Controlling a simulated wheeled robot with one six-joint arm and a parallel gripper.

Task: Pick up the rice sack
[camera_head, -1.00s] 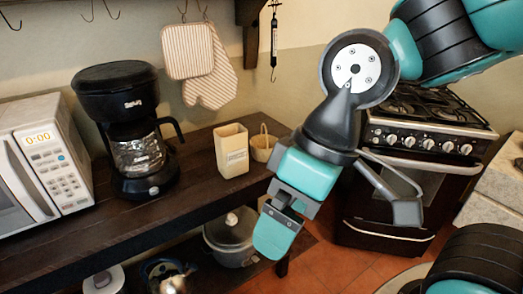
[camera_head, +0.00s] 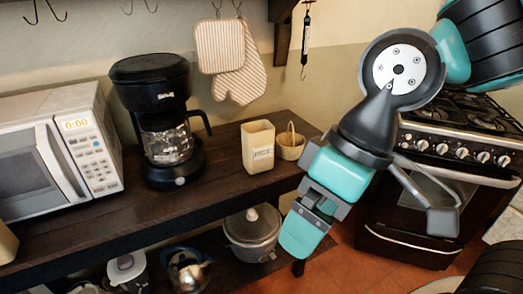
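I cannot make out a thing that is surely the rice sack. A beige upright box-like container (camera_head: 258,148) with a small label stands on the dark wooden shelf top (camera_head: 225,170), to the right of the coffee maker. A tan thing (camera_head: 6,244) is cut off by the left edge, and I cannot tell what it is. My gripper (camera_head: 302,236) hangs pointing down in front of the right end of the shelf, apart from the container. Its teal finger side shows, but the gap between the fingers is hidden.
A white microwave (camera_head: 72,160) and a black coffee maker (camera_head: 165,130) stand on the shelf top. A small basket (camera_head: 291,145) is beside the beige container. A pot (camera_head: 252,234) and a kettle (camera_head: 187,270) are below. A stove (camera_head: 440,190) stands behind my arm.

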